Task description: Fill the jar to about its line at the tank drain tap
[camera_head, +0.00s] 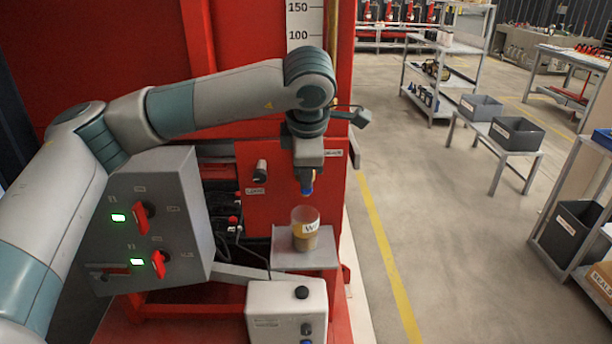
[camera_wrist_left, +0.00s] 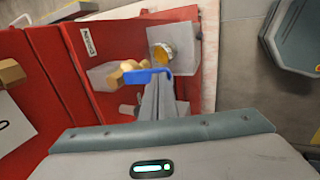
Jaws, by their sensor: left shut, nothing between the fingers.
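The jar (camera_head: 305,222) is clear, with a white label and amber liquid in its lower part. It stands upright on a small grey shelf (camera_head: 290,260) at the red tank's front. I cannot make out its line. The wrist view shows the jar (camera_wrist_left: 162,54) from above with amber inside. The brass drain tap (camera_wrist_left: 124,73) has a blue lever (camera_wrist_left: 147,76). My left gripper (camera_head: 306,176) is above the jar. In the wrist view its shut, empty fingers (camera_wrist_left: 160,88) are at the lever; contact is unclear. I cannot tell whether liquid is running. My right gripper is not in view.
A grey control box (camera_head: 150,225) with red switches and green lights stands left of the shelf. A pale box (camera_head: 287,310) with a black knob is just in front. Open floor lies right, beyond the yellow line (camera_head: 385,250), with grey bins on a bench.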

